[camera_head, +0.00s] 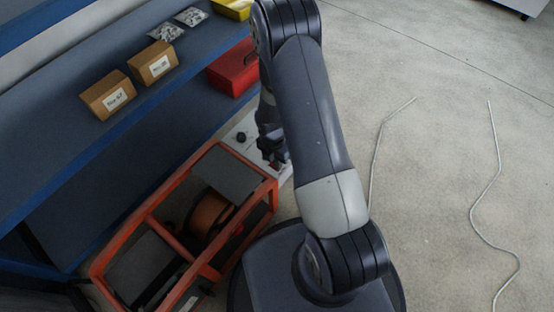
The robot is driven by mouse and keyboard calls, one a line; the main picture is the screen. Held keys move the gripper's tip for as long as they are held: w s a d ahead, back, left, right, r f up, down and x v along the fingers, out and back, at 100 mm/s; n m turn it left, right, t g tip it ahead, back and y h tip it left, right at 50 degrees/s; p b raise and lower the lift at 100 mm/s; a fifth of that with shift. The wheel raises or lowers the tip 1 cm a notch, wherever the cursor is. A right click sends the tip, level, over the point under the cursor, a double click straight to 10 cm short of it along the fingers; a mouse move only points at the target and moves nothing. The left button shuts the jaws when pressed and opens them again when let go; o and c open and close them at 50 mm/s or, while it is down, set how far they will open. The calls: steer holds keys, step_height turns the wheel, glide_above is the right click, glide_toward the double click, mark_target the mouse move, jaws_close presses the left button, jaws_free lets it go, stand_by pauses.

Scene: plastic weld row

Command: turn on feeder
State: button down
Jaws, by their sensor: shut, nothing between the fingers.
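The feeder (167,222) is an orange-framed machine with dark grey panels and a copper-coloured spool (209,214) inside. It stands on the floor beside the blue shelving. At its far end is a light panel (241,128) with a dark round knob (241,137). My gripper (274,158) is shut and empty, over or just in front of the right part of that panel, to the right of the knob. My arm hides part of the panel, and I cannot tell whether the fingertips touch it.
Blue shelving (75,159) runs along the left, holding two cardboard boxes (107,95), a red box (233,68), a yellow bin (232,8) and small bags of parts (166,32). Two thin pale rods or cables (472,212) lie on the otherwise open concrete floor at right.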

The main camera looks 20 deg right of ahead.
steer(key=shift+s+d+f, duration=0.1)
steer(key=shift+s+f, duration=0.05)
steer(key=shift+f, duration=0.2)
steer(key=shift+r, duration=0.15)
steer(key=shift+w+a+r, duration=0.15)
steer(key=shift+w+a, duration=0.4)
steer(key=shift+w, duration=0.15)
steer(key=shift+r, duration=0.1)
step_height(320, 180, up, 14)
steer(key=w+a+p, duration=0.1)
steer(key=p, duration=0.4)
steer(key=shift+w, duration=0.2)
